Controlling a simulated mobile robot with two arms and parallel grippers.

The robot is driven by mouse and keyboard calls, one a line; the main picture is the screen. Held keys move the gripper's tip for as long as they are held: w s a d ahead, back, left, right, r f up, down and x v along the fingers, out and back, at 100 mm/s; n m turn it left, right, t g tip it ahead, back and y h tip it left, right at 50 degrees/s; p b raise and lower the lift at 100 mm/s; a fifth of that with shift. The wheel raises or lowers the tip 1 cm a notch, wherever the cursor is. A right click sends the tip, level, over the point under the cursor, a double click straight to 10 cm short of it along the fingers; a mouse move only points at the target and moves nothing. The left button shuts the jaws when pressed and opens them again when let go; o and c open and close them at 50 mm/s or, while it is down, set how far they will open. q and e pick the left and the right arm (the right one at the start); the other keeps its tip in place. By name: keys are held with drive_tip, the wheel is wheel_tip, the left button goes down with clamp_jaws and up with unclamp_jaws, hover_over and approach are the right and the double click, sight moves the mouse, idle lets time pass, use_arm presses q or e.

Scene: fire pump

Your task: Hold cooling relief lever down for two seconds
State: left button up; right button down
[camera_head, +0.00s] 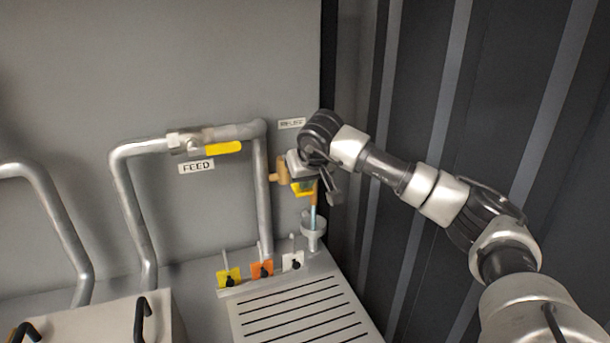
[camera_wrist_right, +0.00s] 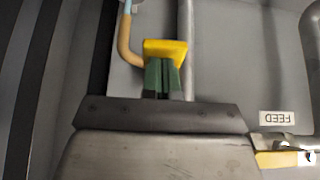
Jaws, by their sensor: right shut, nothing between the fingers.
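The cooling relief lever (camera_head: 302,189) is a small yellow handle on a brass valve (camera_head: 282,170), under the relief label (camera_head: 291,123). My right gripper (camera_head: 308,181) is at the lever, partly covering it. In the right wrist view, the closed green fingers (camera_wrist_right: 163,77) meet the near edge of the yellow lever (camera_wrist_right: 165,49), with nothing between them. A thin pale blue stream (camera_head: 313,214) comes from the brass outlet (camera_wrist_right: 127,42) down to a grey funnel (camera_head: 313,233). My left gripper is not in view.
A grey pipe with a yellow-handled valve (camera_head: 222,148) and a FEED label (camera_head: 196,167) is to the left. Yellow, orange and white tags (camera_head: 262,269) stand behind a slotted grate (camera_head: 300,310). A dark ribbed wall (camera_head: 420,100) is close on the right.

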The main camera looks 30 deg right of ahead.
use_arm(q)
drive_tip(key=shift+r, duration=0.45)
use_arm(e)
drive_tip(key=shift+r, duration=0.45)
drive_tip(key=shift+r+p, duration=0.25)
drive_tip(key=shift+p, duration=0.25)
drive_tip(key=r+p, duration=0.1)
drive_tip(key=r, duration=0.1)
drive_tip(key=r+p, duration=0.2)
drive_tip(key=shift+s+a+r, duration=0.15)
drive_tip(key=shift+s+r, duration=0.05)
drive_tip(key=shift+r, duration=0.05)
drive_tip(key=shift+s+r+b, duration=0.3)
drive_tip(key=shift+b, duration=0.35)
use_arm(q)
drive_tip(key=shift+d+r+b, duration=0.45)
drive_tip(key=shift+b, duration=0.2)
use_arm(e)
drive_tip(key=d+v, duration=0.1)
drive_tip(key=v, duration=0.7)
drive_tip(key=shift+w+a+r, duration=0.3)
drive_tip(key=shift+a, duration=0.1)
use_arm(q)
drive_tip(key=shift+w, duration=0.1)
